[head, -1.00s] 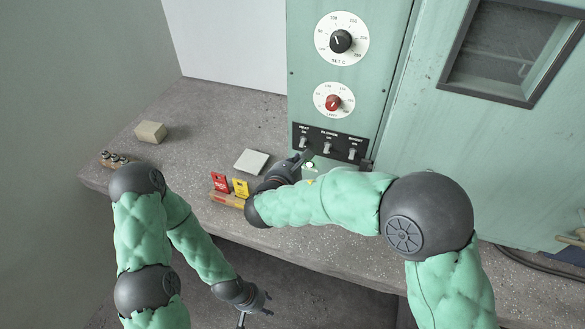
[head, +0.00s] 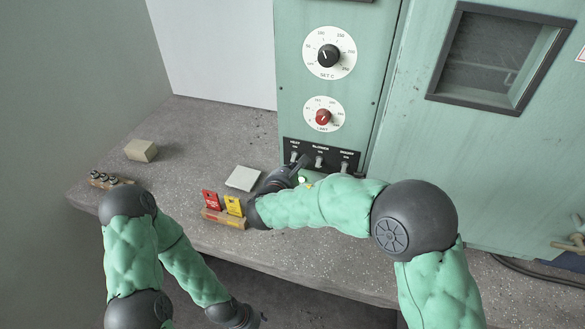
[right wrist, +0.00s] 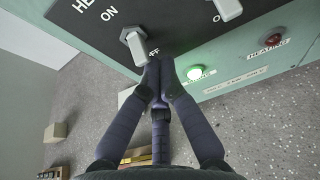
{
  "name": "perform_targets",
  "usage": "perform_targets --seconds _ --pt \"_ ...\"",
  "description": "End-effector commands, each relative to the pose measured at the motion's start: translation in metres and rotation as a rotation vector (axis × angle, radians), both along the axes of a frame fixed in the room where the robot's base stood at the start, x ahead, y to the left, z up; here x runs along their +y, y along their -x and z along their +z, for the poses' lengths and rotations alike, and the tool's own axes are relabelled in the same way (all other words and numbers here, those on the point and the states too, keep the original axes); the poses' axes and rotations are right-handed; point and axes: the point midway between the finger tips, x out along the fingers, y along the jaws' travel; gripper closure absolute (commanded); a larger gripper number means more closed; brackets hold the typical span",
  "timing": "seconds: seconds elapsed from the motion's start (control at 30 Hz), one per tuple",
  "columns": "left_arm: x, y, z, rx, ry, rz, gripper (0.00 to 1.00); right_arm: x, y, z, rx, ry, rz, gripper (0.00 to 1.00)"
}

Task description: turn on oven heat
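The oven's switch panel (head: 331,157) has three toggle switches, with the heat switch (head: 294,157) at its left end. In the right wrist view the heat switch (right wrist: 135,46) has its pale lever tilted toward the OFF mark. My right gripper (right wrist: 158,70) has its fingertips together with nothing between them. The tips are just beside the lever's lower end; I cannot tell whether they touch it. In the head view my right gripper (head: 300,162) is just below the heat switch. My left gripper (head: 256,318) hangs low, near the bottom edge, and its fingers are unclear.
Below the switches, a green lamp (right wrist: 194,73) is lit and the red heating lamp (right wrist: 273,40) looks dark. Red and yellow tags (head: 233,206) in a wooden holder and a pale square block (head: 242,178) are on the bench left of my right gripper.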

Motion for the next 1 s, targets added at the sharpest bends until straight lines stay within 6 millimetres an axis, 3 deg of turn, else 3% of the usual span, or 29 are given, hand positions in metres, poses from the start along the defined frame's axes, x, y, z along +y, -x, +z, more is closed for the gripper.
perform_targets --seconds 0.77,1.0 --pt "0.000 0.000 0.035 0.000 0.000 0.000 0.60 0.000 0.002 0.007 0.097 -0.032 -0.001 1.00" --pt "0.000 0.000 0.055 0.000 0.000 0.000 0.60 0.000 0.003 0.012 0.147 -0.048 -0.002 1.00"
